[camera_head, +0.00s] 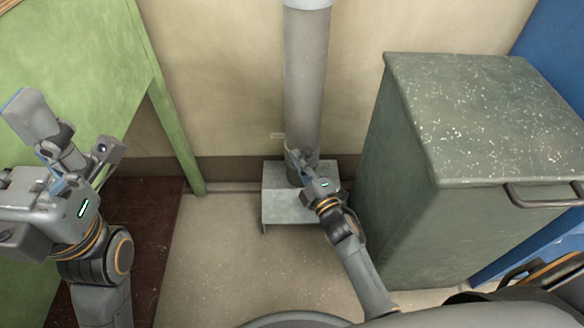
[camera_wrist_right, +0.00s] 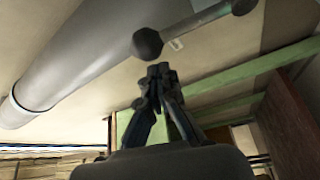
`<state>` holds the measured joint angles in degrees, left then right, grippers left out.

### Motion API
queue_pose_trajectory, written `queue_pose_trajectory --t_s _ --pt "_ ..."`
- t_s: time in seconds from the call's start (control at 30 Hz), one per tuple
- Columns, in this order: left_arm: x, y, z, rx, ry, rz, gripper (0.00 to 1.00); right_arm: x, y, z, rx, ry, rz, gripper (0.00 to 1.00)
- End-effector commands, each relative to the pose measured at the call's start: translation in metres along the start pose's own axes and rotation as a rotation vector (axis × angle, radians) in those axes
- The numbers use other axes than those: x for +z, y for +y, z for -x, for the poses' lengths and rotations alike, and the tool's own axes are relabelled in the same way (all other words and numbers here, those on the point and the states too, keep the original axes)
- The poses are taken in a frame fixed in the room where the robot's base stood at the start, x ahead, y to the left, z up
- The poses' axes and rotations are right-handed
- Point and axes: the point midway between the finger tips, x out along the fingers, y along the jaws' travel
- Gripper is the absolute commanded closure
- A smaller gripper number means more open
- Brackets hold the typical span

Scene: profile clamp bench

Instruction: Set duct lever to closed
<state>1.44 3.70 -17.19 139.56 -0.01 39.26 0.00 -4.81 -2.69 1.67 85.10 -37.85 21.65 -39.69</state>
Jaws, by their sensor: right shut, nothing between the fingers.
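The duct (camera_head: 306,80) is a grey vertical pipe against the wall, and it also shows at upper left in the right wrist view (camera_wrist_right: 75,55). In that view a dark rod with rounded ends, which looks like the duct lever (camera_wrist_right: 195,22), crosses the top. Its near ball end (camera_wrist_right: 147,43) lies just beyond the tips of my right gripper (camera_wrist_right: 158,72). The gripper is shut and empty; contact with the ball is unclear. In the head view my right gripper (camera_head: 297,158) is at the duct's foot and hides the lever. My left gripper (camera_head: 70,145) is at the left, away from the duct.
A low grey box-like stand (camera_head: 284,208) is at the duct's foot. A large speckled grey-green cabinet (camera_head: 400,190) with a handle stands close on the right. A green panel or table (camera_head: 178,125) is at the left. The floor (camera_head: 235,265) in front is clear.

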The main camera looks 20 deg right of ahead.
Motion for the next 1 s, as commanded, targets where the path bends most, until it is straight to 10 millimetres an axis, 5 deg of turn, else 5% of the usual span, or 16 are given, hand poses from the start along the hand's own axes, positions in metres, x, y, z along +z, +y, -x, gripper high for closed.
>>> queue_pose_trajectory --t_s 1.0 --pt "-0.004 0.002 -0.005 0.018 0.039 -0.005 0.00 0.016 0.002 0.007 0.075 0.000 -0.142 1.00"
